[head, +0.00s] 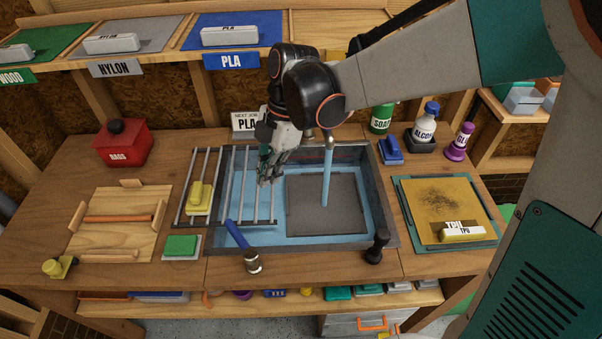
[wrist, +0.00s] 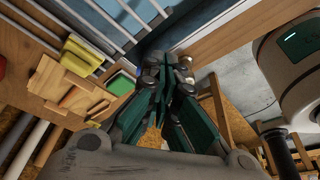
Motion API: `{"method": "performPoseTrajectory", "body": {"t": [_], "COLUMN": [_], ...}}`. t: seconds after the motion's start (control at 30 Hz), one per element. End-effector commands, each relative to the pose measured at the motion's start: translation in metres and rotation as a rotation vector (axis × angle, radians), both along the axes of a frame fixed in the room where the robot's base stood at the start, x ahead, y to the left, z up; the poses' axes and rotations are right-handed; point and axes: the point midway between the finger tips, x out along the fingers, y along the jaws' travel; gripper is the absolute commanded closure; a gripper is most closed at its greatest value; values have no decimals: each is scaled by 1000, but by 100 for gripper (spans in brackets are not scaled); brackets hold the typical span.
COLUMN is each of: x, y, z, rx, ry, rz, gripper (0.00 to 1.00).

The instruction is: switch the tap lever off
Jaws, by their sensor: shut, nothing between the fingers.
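A sink (head: 388,210) with a grey plate in it is set into the bench. A blue stream of water (head: 326,178) falls from the tap spout (head: 328,137) at its back onto the plate. A blue-handled lever on a metal base (head: 238,236) stands at the sink's front left; it looks like the tap lever, its handle leaning up and left. My gripper (head: 266,180) is shut and empty, pointing down above the slatted rack left of the stream, behind the lever and apart from it. The gripper also shows in the wrist view (wrist: 172,72); I cannot make out the lever there.
The rack (head: 226,150) carries a yellow object (head: 200,197). A green sponge (head: 181,246) lies left of the lever. A black upright knob (head: 376,246) stands at the sink's front right. Bottles line the back right. The bench's front edge runs close before the lever.

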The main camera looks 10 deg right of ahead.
Motion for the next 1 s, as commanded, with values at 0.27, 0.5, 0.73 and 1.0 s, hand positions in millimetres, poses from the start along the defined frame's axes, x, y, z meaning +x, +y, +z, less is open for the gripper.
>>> {"method": "performPoseTrajectory", "body": {"t": [0.27,0.5,0.73,1.0], "x": [-3,-5,-10,-17], "y": [0,3,13,26], "z": [1,-9,-48,-99], "rx": [3,3,3,3], "ry": [0,-1,-1,-1], "rz": [6,6,6,6], "gripper": [100,100,100,100]}}
